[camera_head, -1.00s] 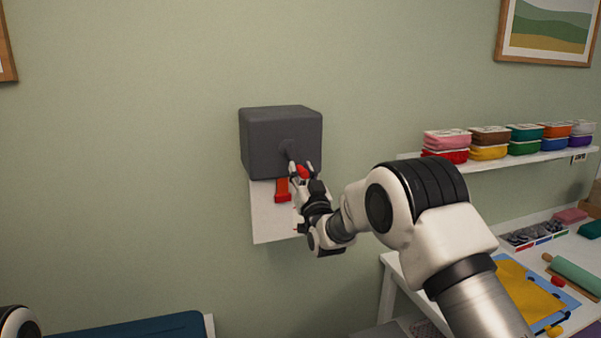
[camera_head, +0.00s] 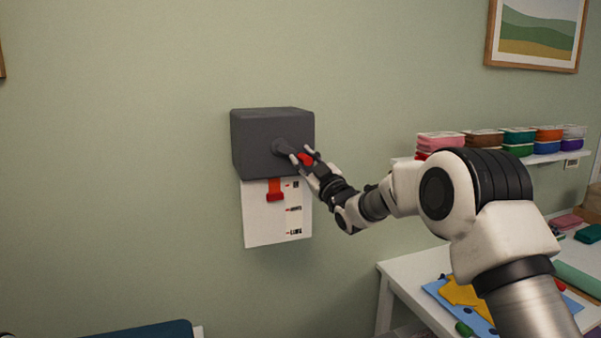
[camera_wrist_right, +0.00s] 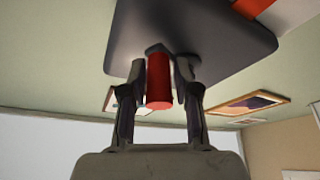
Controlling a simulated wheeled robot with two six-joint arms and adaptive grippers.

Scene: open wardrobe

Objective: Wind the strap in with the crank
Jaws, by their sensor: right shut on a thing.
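A dark grey box (camera_head: 262,142) is fixed to the wall, with a crank (camera_head: 283,147) on its front. The crank's red knob (camera_head: 306,160) points right and slightly down from its hub. My right gripper (camera_head: 303,156) is shut on the red knob. In the right wrist view the knob (camera_wrist_right: 158,85) sits between the two fingers. A short orange-red strap (camera_head: 274,186) with a red end piece hangs below the box, in front of a white marked panel (camera_head: 260,226). My left gripper is out of view.
To the right, a white shelf (camera_head: 546,158) holds several coloured tubs. Below it a white table (camera_head: 400,268) carries blue and yellow sheets and other items. A dark blue surface (camera_head: 150,331) shows at the bottom left. The wall left of the box is clear.

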